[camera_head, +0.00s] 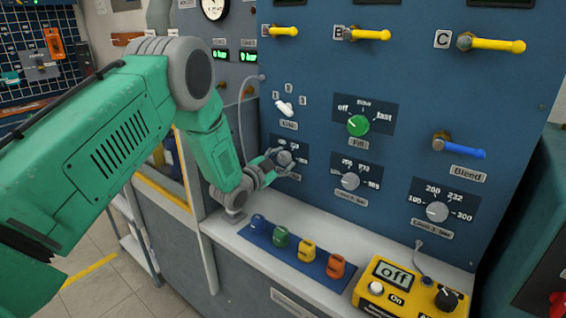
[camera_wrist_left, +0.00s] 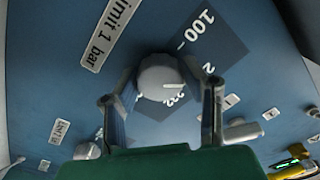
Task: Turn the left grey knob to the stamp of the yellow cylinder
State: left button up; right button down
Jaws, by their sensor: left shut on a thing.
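The left grey knob (camera_head: 285,157) is on the blue panel, on the left of a row of three grey knobs. My left gripper (camera_head: 278,164) is at this knob, shut on it. In the left wrist view the knob (camera_wrist_left: 158,75) sits between the two fingers (camera_wrist_left: 160,92). Its white pointer line points right, towards partly hidden scale numbers; 100 shows at upper right, and a number starting with 2 is half covered by a finger. The yellow cylinder (camera_head: 306,251) stands in a blue tray (camera_head: 262,240) on the ledge; its stamp is too small to read. My right gripper is out of view.
Blue, green and orange cylinders (camera_head: 336,266) share the tray. A green knob (camera_head: 357,125), a white switch (camera_head: 284,107) and the middle and right grey knobs (camera_head: 437,211) are nearby. A yellow meter (camera_head: 408,290) reading "off" stands at the ledge's right.

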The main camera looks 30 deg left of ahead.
pick_arm(q)
jog(key=shift+r+m, duration=0.1)
jog(key=shift+m, duration=0.8)
jog(key=shift+d, duration=0.1)
jog(key=o, duration=1.1)
jog(key=shift+o, duration=0.2)
jog(key=s, duration=1.2)
jog(key=shift+a+f, duration=0.2)
jog(key=shift+a, duration=0.25)
